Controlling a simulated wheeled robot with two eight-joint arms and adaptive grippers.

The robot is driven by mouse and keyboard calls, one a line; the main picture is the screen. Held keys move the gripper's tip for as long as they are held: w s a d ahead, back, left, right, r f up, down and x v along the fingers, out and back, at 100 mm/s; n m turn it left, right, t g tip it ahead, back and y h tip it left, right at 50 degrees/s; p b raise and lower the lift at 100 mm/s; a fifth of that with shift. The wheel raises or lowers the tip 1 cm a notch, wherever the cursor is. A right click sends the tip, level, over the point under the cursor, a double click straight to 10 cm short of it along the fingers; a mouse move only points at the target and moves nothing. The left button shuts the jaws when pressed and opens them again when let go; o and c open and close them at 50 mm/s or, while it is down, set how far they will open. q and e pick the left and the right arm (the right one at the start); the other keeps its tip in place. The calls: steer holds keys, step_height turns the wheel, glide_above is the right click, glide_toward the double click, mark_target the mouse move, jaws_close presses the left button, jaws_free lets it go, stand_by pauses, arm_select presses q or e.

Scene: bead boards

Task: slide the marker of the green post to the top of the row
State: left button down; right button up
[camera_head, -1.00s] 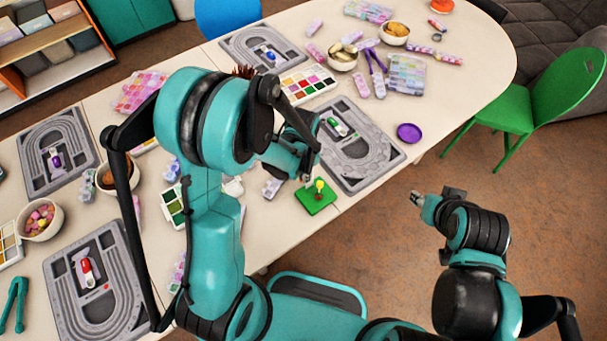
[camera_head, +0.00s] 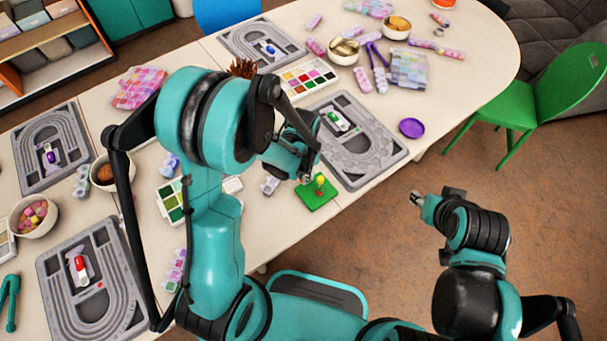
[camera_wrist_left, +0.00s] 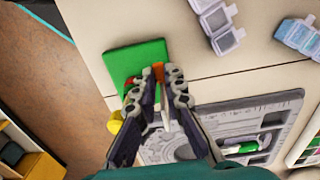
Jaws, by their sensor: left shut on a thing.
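A green square plate (camera_head: 317,195) lies near the table's front edge. My left gripper (camera_head: 307,179) is beside this post, low over the plate. In the left wrist view its fingertips (camera_wrist_left: 163,76) are closed on a small orange piece (camera_wrist_left: 157,71) at the edge of the green plate (camera_wrist_left: 136,64). The fingers partly hide the yellow ball (camera_wrist_left: 115,121). A green and white capsule (camera_head: 335,119) lies on a grey bead board (camera_head: 381,157). My right gripper (camera_head: 415,199) is away from the table; its fingers are unclear.
Other bead boards hold blue (camera_head: 268,47), purple (camera_head: 50,155) and red (camera_head: 80,265) pieces. A purple lid (camera_head: 411,128) lies right of the nearest board. A paint box (camera_head: 308,78) and bead bowls stand around.

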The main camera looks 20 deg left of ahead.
arm_select(q)
steer(key=c, duration=1.5)
jaws_free()
steer(key=shift+c, duration=0.2)
step_height(320, 180, up, 12)
steer(key=s+a+r+n+t, duration=0.4)
steer(key=s+r+n+t, duration=0.3)
steer(key=s+r, duration=0.1)
steer(key=shift+s+n, duration=0.3)
steer(key=shift+s, duration=0.4)
